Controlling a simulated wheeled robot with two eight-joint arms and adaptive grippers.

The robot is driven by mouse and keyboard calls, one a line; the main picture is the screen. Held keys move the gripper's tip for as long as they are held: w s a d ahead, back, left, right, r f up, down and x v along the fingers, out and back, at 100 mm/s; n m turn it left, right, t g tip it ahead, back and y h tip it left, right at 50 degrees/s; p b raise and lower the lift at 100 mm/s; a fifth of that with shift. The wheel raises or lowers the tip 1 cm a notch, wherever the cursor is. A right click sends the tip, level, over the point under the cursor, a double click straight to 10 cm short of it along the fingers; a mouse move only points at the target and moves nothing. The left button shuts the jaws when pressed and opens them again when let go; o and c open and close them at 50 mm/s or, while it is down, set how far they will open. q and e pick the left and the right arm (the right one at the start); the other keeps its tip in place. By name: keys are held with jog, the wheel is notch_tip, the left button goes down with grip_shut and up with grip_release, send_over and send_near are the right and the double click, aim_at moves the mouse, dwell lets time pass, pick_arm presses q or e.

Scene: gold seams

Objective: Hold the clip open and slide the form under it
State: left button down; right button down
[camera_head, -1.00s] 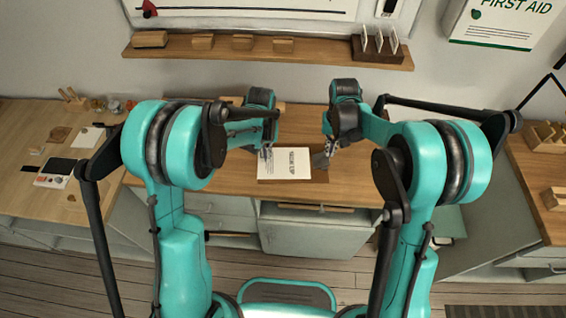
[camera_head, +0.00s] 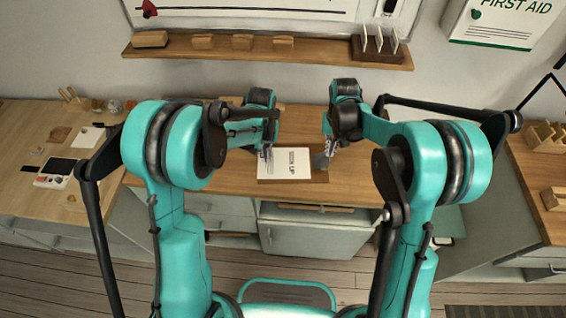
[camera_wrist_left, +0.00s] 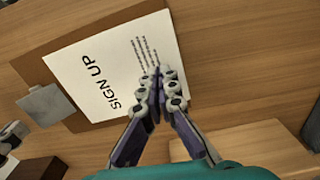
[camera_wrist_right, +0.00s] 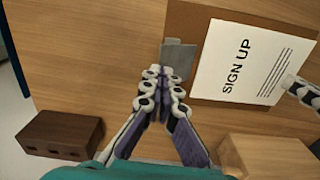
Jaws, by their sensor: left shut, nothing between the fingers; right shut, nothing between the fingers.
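The form, a white sheet headed SIGN UP (camera_head: 286,163), lies on a brown clipboard (camera_head: 292,180) on the wooden desk. It also shows in the left wrist view (camera_wrist_left: 105,70) and right wrist view (camera_wrist_right: 238,65). The clip (camera_wrist_right: 179,58) is a flat grey plate at the board's edge, beside the form's heading end, with a thin strip of board between them. My left gripper (camera_wrist_left: 156,78) is shut and empty over the form's text end; whether it touches is unclear. My right gripper (camera_wrist_right: 162,75) is shut and empty, fingertips beside the clip's outer edge; contact is unclear.
A dark brown block (camera_wrist_right: 60,135) and a pale wooden block (camera_wrist_right: 265,157) sit on the desk on my near side in the right wrist view. A shelf (camera_head: 270,52) runs along the wall behind. Small items lie on the left counter (camera_head: 30,140).

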aim_at(275, 163)
jog(key=shift+f, duration=1.4)
dwell(0.9)
pick_arm(q)
jog(key=shift+f, duration=0.95)
dwell(0.7)
jog(key=shift+w+d, duration=0.1)
jog(key=shift+d, duration=1.3)
dwell(0.7)
jog(key=shift+r, duration=0.1)
jog(key=shift+r, duration=0.5)
jog(key=shift+f, duration=0.25)
dwell(1.1)
